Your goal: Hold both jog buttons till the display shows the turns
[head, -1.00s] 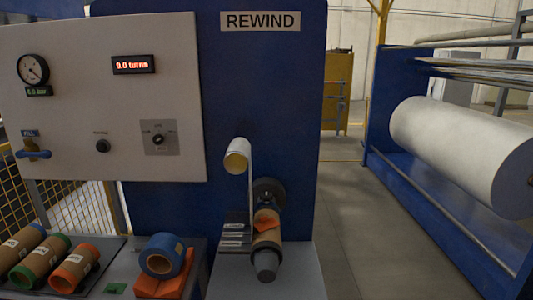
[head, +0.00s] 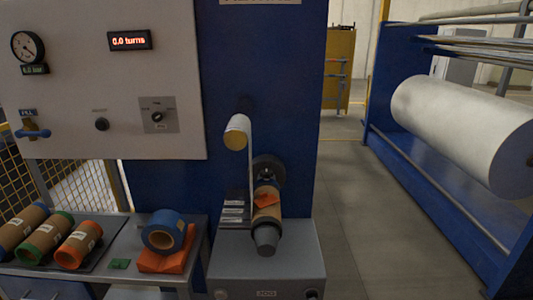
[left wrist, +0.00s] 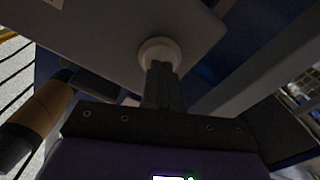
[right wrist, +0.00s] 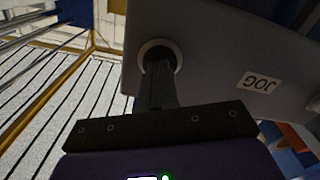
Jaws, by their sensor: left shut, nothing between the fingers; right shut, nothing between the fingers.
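The display (head: 130,41) on the white panel reads what looks like 0.0 turns. The grey jog box (head: 266,272) below the winding spindle carries a JOG label and two round buttons, the left one (head: 221,294) and the right one (head: 311,295), at the bottom edge of the head view. In the left wrist view my left gripper (left wrist: 160,68) is shut and empty, its tips over a pale round button collar (left wrist: 146,50). In the right wrist view my right gripper (right wrist: 157,65) is shut and empty, its tips inside the other collar (right wrist: 176,52). I cannot tell whether either button is pressed.
A cardboard core (head: 266,208) with an orange patch sits on the spindle above the box. Several cores lie on the left tray, with a blue roll (head: 161,236) on orange cloth beside them. A large white roll (head: 460,125) stands at the right, past clear floor.

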